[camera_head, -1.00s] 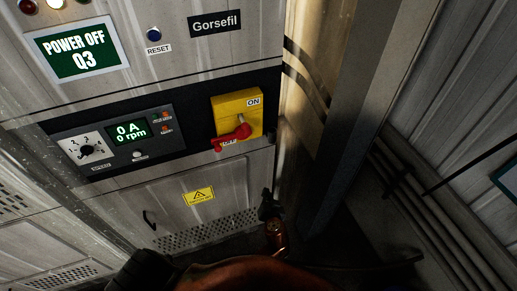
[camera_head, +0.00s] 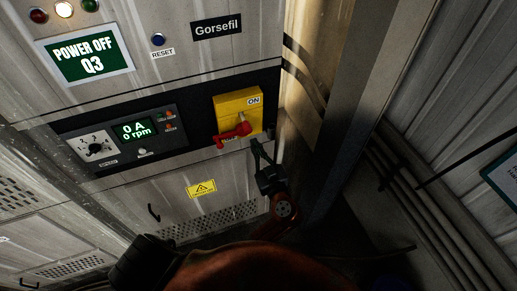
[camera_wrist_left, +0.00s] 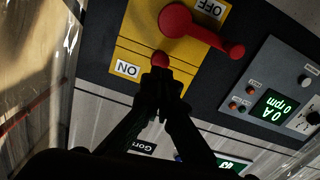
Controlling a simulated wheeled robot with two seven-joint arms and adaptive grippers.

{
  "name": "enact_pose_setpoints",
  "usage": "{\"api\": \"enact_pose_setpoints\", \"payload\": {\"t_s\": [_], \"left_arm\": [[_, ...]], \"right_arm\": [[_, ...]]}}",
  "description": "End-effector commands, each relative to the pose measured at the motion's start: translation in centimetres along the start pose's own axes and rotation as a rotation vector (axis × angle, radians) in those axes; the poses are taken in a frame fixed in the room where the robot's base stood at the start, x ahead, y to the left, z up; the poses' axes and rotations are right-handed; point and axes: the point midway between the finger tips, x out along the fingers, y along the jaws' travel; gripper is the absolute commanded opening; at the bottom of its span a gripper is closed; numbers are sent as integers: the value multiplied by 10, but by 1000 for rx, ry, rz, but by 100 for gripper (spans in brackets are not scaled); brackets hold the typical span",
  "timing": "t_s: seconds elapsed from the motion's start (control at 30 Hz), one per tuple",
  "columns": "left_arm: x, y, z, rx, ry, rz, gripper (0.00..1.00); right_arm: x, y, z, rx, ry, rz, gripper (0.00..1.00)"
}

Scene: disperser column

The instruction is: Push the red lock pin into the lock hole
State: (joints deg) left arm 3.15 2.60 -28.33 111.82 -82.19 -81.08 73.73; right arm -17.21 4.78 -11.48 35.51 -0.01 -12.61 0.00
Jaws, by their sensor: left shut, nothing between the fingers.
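A yellow switch plate (camera_head: 238,103) with an ON label and a red rotary handle (camera_head: 235,134) sits on the cabinet front. In the left wrist view the plate appears upside down, with the red handle (camera_wrist_left: 187,22) at the top. A small round red knob (camera_wrist_left: 160,59), which looks like the lock pin, shows just past my fingertips there. My left gripper (camera_head: 258,147) is shut and empty, just below and right of the plate in the head view. In the wrist view its fingertips (camera_wrist_left: 159,76) overlap the knob's near edge; I cannot tell whether they touch. I cannot make out the lock hole.
Left of the plate is a control panel (camera_head: 124,137) with a dial and a display reading 0 A, 0 rpm. A POWER OFF Q3 screen (camera_head: 86,55) is above it. A metal column (camera_head: 335,120) stands close to my gripper's right.

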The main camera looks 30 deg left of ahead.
Motion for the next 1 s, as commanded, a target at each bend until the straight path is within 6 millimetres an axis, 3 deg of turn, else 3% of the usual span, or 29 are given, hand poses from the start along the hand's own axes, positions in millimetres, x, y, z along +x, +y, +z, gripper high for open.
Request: {"api": "enact_pose_setpoints", "payload": {"t_s": [0.33, 1.0], "left_arm": [[32, 1, -1, 1, 0, 3, 0], [38, 0, 1, 0, -2, 2, 0]], "right_arm": [[-12, -2, -3, 2, 2, -2, 40], [-8, -5, -3, 3, 3, -6, 40]]}}
